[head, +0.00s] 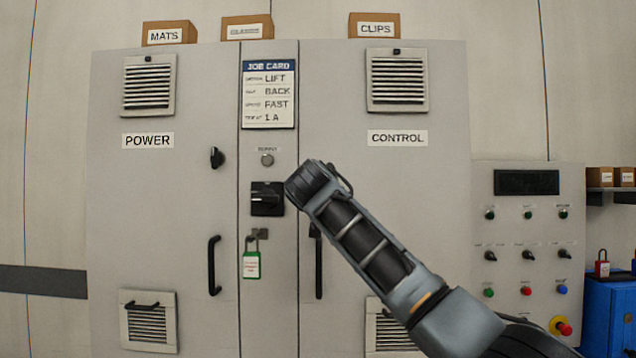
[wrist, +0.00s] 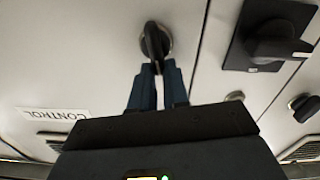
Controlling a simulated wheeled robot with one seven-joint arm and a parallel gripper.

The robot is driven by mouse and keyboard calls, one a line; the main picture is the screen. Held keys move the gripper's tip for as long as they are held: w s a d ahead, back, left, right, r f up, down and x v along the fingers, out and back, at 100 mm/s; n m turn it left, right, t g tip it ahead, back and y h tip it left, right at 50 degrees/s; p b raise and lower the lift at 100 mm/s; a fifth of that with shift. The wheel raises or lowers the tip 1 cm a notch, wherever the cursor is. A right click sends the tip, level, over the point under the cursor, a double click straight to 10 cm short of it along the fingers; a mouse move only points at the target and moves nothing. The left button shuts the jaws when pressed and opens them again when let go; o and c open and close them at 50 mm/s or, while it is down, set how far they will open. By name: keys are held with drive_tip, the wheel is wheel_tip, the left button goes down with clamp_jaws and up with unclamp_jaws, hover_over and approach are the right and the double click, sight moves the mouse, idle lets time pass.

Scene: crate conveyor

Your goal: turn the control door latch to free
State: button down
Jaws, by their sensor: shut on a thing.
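The control door latch (wrist: 154,38) is a black turn handle on a round grey base. It shows in the wrist view at the top middle, with its grip standing roughly upright in that picture. My gripper (wrist: 158,72) is shut on the latch, its two dark blue fingers on either side of the grip. The CONTROL label (wrist: 53,114) shows upside down to the left there. In the head view the control door (head: 420,200) is the right door of the grey cabinet. My arm hides the latch and the fingers there.
The power door (head: 160,220) has its own black latch (head: 217,157) and handle (head: 213,265). A control panel (head: 527,240) stands at right.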

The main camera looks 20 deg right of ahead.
drive_tip(key=shift+w+a+f+n+p, duration=0.1)
drive_tip(key=shift+a+f+n+p, duration=0.25)
drive_tip(key=shift+n+p, duration=1.7)
drive_tip(key=shift+w+a+f+n+p, duration=0.1)
drive_tip(key=shift+a+f+n+p, duration=0.55)
drive_tip(key=shift+n, duration=2.45)
drive_tip(key=shift+w+d+f+n+p, duration=0.1)
drive_tip(key=shift+f+n+p, duration=0.1)
drive_tip(key=shift+n+p, duration=2)
drive_tip(key=shift+f+n+b, duration=0.1)
drive_tip(key=shift+n+b, duration=0.25)
drive_tip(key=shift+n, duration=0.1)
drive_tip(key=c, duration=1.1)
unclamp_jaws()
drive_tip(key=shift+b+v, duration=0.85)
drive_tip(key=shift+v, duration=3.05)
